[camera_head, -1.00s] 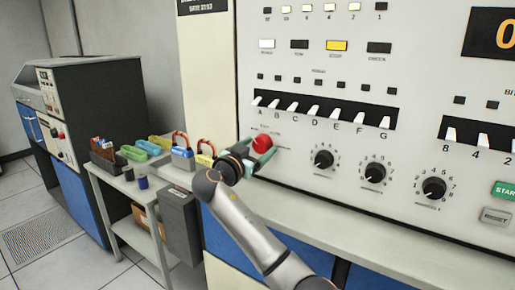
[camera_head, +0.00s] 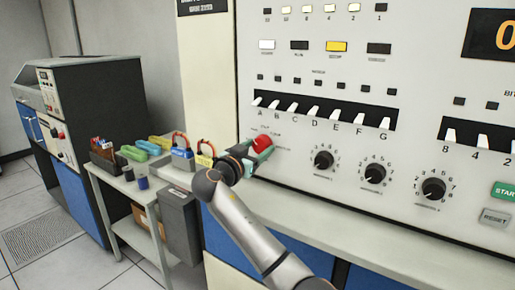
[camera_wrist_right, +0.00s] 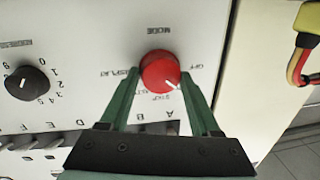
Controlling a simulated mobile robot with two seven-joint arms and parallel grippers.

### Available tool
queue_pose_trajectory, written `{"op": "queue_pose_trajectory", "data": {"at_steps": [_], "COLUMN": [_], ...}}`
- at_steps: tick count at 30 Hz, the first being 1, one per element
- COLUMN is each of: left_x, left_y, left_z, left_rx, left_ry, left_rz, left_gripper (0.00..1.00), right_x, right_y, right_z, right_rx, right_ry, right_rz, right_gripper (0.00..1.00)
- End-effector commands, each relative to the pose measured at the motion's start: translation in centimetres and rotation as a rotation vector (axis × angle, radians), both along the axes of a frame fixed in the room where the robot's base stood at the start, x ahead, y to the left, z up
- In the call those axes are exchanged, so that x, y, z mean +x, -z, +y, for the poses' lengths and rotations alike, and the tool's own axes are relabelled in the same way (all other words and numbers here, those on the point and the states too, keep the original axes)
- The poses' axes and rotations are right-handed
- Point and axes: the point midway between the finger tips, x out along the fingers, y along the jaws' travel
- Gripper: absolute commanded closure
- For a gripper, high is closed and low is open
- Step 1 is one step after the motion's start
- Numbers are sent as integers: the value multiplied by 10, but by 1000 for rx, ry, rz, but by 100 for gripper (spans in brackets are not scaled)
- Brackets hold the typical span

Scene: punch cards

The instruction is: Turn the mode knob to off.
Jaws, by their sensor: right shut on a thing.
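The mode knob (camera_head: 262,142) is red and round, on the light panel left of the black knobs. It also shows in the right wrist view (camera_wrist_right: 158,70), where the lettering is upside down. Its white pointer mark is toward the lower right there, and the OFF label is at the knob's upper right. My right gripper (camera_head: 259,150) is at the panel, shut on the knob, with a green finger on each side in the right wrist view (camera_wrist_right: 160,82). My left gripper is not in view.
Several black dials, one nearest the knob (camera_head: 323,160), sit to its right. A row of white switches (camera_head: 320,112) is above. A narrow ledge (camera_head: 370,225) runs below the panel.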

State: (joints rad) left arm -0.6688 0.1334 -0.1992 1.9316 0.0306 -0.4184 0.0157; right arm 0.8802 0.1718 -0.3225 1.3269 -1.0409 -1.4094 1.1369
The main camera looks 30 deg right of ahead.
Motion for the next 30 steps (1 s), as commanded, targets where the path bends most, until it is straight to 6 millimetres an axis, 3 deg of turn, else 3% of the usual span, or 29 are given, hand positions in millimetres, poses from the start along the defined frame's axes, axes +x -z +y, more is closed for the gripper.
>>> {"op": "queue_pose_trajectory", "data": {"at_steps": [18, 30], "left_x": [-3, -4], "left_y": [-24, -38], "left_z": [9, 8], "left_rx": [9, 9], "left_ry": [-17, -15], "left_rz": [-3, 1], "left_gripper": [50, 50], "right_x": [1, 2], "right_y": [-3, -2], "right_z": [1, 2], "right_rx": [-183, -264], "right_ry": [-2, -2], "right_rz": [452, 644], "right_gripper": [92, 92]}}
